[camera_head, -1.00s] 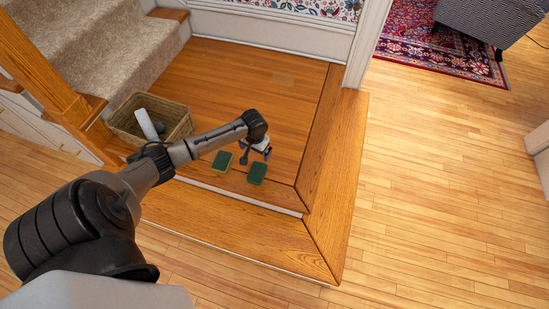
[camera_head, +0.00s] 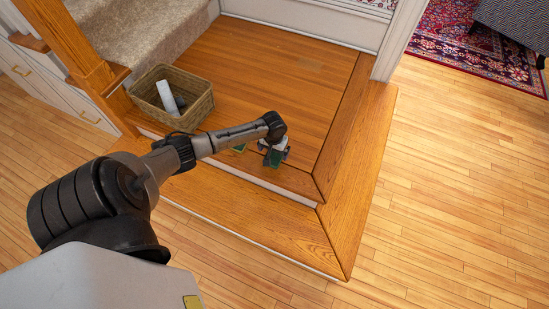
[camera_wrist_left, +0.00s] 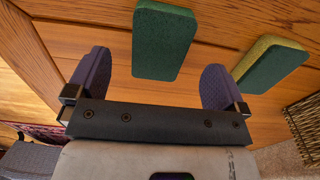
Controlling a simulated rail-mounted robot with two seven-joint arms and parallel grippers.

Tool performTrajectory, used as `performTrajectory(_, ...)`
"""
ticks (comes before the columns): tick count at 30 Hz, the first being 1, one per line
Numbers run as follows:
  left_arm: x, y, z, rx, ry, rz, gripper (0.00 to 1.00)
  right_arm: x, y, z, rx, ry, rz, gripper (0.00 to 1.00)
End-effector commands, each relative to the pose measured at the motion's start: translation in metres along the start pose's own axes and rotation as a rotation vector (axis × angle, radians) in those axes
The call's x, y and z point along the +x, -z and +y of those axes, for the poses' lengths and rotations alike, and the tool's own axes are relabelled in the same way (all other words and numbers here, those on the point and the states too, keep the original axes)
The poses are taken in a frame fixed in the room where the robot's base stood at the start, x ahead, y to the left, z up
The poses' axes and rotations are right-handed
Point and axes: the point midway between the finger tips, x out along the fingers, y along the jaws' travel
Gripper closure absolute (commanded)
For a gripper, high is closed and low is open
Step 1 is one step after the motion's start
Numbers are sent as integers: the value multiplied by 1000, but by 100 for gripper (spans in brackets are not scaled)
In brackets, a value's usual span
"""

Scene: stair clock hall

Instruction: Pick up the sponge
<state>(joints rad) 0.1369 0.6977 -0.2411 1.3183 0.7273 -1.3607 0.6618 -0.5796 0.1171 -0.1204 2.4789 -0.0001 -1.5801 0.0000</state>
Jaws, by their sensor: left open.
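Two green sponges lie on the wooden stair landing. One sponge (camera_head: 274,160) shows under my left gripper (camera_head: 274,153) in the head view, partly hidden by it. In the left wrist view this sponge (camera_wrist_left: 163,40) appears in the gap between the two purple fingers of my left gripper (camera_wrist_left: 155,66), apart from both. The gripper is open and empty. The other sponge (camera_head: 239,148) is just left of it, mostly hidden by my arm. In the left wrist view this other sponge (camera_wrist_left: 270,64), green with a yellowish edge, lies outside the right finger. My right gripper is not in view.
A wicker basket (camera_head: 199,111) holding a white cylinder (camera_head: 166,96) and a dark item stands at the left of the landing (camera_head: 277,75), by the carpeted stairs (camera_head: 150,30). A step edge drops to the wooden floor (camera_head: 450,200). The landing's right part is clear.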

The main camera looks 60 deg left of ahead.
Motion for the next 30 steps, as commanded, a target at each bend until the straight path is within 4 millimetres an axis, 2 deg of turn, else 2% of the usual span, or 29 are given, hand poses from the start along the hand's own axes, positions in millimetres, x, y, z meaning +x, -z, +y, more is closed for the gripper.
performTrajectory(8,15,1,0,0,0,0,1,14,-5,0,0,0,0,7)
performTrajectory(18,51,4,-1,0,0,-1,1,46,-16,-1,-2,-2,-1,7)
performTrajectory(27,52,4,-1,1,0,0,1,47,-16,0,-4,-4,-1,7)
performTrajectory(30,52,4,-1,1,0,0,10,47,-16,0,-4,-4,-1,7)
